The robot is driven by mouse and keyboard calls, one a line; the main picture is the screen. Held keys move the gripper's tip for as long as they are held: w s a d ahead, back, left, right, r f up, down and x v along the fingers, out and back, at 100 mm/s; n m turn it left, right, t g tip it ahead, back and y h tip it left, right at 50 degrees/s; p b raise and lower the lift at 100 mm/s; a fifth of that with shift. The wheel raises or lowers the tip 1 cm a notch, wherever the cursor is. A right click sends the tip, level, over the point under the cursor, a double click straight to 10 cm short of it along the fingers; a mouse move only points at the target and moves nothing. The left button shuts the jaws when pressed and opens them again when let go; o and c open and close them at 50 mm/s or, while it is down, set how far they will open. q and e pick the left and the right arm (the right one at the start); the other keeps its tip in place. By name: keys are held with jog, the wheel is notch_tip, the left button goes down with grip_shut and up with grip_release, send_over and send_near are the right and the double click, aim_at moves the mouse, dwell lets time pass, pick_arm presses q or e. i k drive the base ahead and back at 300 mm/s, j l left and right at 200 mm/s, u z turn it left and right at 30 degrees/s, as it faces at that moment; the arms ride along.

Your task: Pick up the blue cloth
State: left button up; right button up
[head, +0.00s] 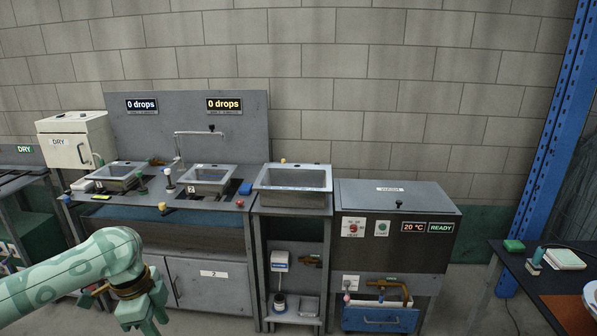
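A small blue item (245,188), which looks like the folded blue cloth, lies on the grey sink counter (215,208). It is just right of the second sink basin (207,178) and left of the separate deeper basin. My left gripper (145,315) is at the bottom left, low in front of the counter and well apart from the blue item. Its fingers point down and look spread, with nothing seen between them. My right gripper is not in view.
A deep basin (293,186) on a stand and a grey lidded machine (397,205) stand to the right. A DRY cabinet (75,141) is at the left. A dark table (540,268) with small items is at the far right. Open floor lies before it.

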aim_at(245, 188)
jog(key=i+u, duration=0.25)
jog(key=i, duration=0.4)
jog(key=i+l+u, duration=0.2)
jog(key=i, duration=0.4)
jog(key=i+j+z, duration=0.2)
jog(key=i, duration=0.3)
jog(key=i+j+z, duration=0.2)
jog(key=i, duration=0.35)
jog(key=i+j+z, duration=0.55)
jog(key=i+l, duration=0.05)
jog(key=i, duration=0.05)
